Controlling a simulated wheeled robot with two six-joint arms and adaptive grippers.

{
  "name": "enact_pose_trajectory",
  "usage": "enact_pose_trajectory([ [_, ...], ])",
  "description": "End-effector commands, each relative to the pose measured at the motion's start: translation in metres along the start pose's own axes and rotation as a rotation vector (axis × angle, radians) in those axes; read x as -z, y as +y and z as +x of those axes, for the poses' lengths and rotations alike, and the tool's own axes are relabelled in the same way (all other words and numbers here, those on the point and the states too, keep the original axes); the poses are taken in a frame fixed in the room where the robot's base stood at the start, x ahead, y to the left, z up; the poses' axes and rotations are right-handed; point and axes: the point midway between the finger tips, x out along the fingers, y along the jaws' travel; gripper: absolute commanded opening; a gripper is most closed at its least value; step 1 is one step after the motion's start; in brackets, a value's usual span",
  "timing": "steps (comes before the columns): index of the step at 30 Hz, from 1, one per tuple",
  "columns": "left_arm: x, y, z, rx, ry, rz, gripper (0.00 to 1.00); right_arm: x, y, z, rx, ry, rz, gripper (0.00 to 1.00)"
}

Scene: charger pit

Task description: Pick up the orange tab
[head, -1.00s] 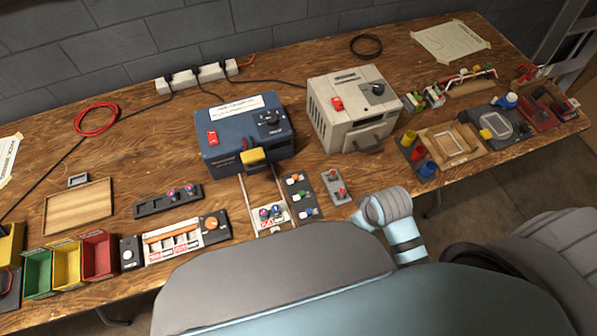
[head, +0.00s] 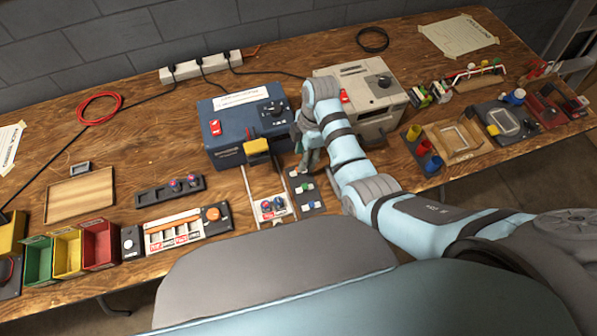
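A small dark tray (head: 316,211) with coloured tabs lies in front of the gap between the blue and grey boxes. Green-and-white (head: 304,187) and blue-and-white (head: 310,205) pieces show on it. I cannot make out the orange tab now; the back of the tray is partly covered by my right gripper. My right gripper (head: 308,164) points down over the tray's back end, beside the blue box (head: 228,145). Its fingertips are small and partly hidden, so I cannot tell whether it is open or holds anything. My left gripper is not in view.
The grey box (head: 377,128) stands close behind my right arm. A yellow-handled plug (head: 257,146) sticks out of the blue box. A panel with an orange knob (head: 213,214) and coloured bins (head: 101,243) are at the left.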

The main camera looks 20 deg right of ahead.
Motion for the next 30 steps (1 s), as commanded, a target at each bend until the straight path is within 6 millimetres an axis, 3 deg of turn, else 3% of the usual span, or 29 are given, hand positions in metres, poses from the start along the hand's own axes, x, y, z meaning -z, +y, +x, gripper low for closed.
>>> enact_pose_trajectory([
  [10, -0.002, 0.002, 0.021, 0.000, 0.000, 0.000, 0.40, 0.002, 0.000, 0.057, 0.000, 0.000, 0.001, 0.37],
  [17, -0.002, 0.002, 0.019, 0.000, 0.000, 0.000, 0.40, 0.003, 0.000, 0.058, -0.002, 0.000, 0.002, 0.35],
  [23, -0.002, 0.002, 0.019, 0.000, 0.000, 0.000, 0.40, 0.003, 0.000, 0.057, -0.002, 0.000, 0.002, 0.03],
  [30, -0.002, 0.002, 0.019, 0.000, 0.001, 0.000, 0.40, 0.002, 0.000, 0.057, -0.002, -0.001, 0.002, 0.02],
])
